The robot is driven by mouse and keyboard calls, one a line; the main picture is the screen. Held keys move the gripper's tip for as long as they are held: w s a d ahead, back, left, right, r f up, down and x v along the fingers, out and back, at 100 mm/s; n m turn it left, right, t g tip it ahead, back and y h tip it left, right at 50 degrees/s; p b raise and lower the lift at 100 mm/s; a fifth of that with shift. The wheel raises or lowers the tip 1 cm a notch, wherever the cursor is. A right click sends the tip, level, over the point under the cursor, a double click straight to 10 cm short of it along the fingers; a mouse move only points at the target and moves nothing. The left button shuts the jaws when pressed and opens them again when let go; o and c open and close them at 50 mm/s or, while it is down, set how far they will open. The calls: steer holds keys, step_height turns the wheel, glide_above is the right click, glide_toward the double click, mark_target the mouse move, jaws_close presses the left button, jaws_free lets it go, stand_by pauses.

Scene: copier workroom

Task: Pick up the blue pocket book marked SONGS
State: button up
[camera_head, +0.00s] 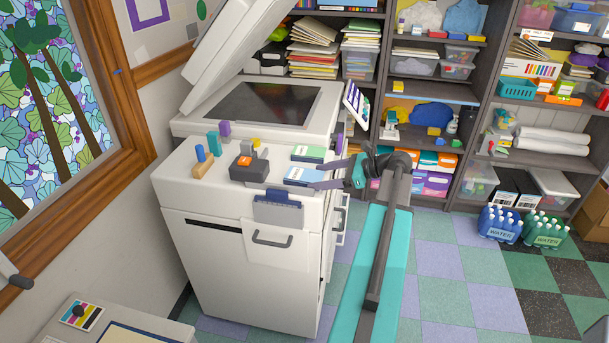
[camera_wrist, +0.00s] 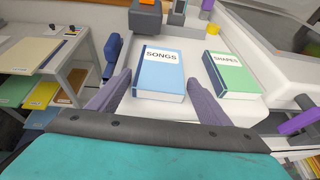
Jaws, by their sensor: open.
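The blue pocket book marked SONGS (camera_wrist: 162,82) lies flat on the white copier's side top, its title readable in the wrist view. It also shows in the head view (camera_head: 300,175). My gripper (camera_wrist: 160,78) is open and empty, its two purple fingers on either side of the near part of the book in the wrist view. In the head view my gripper (camera_head: 319,175) reaches in from the right at the book's near-right end. I cannot tell whether the fingertips are down at the book's height.
A green book marked SHAPES (camera_wrist: 232,78) lies right of the blue one, with a gap between. A dark box with an orange top (camera_head: 248,168) and several coloured blocks stand to the left. A blue-grey holder (camera_head: 278,209) hangs at the copier's front. The copier's lid (camera_head: 225,45) is raised.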

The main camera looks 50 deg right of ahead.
steer(key=shift+w+a+f, duration=0.25)
steer(key=shift+w+a, duration=0.05)
steer(key=shift+w, duration=0.3)
steer(key=shift+c, duration=0.4)
steer(key=c, duration=0.8)
steer(key=shift+r, duration=0.15)
steer(key=shift+r+b, duration=0.75)
steer(key=shift+r, duration=0.9)
steer(key=shift+s+d+r+b, duration=0.25)
steer(key=shift+s+d+b, duration=0.35)
steer(key=shift+s+d, duration=1.3)
steer(key=shift+s+d+r+b, duration=0.2)
steer(key=shift+s+d+b, duration=0.45)
steer(key=shift+s+d, duration=1.25)
steer(key=shift+s+d+r+b, duration=0.25)
steer(key=shift+s+d+b, duration=0.35)
steer(key=shift+s+d, duration=1.3)
steer(key=shift+s+a, duration=0.15)
steer(key=shift+a, duration=0.05)
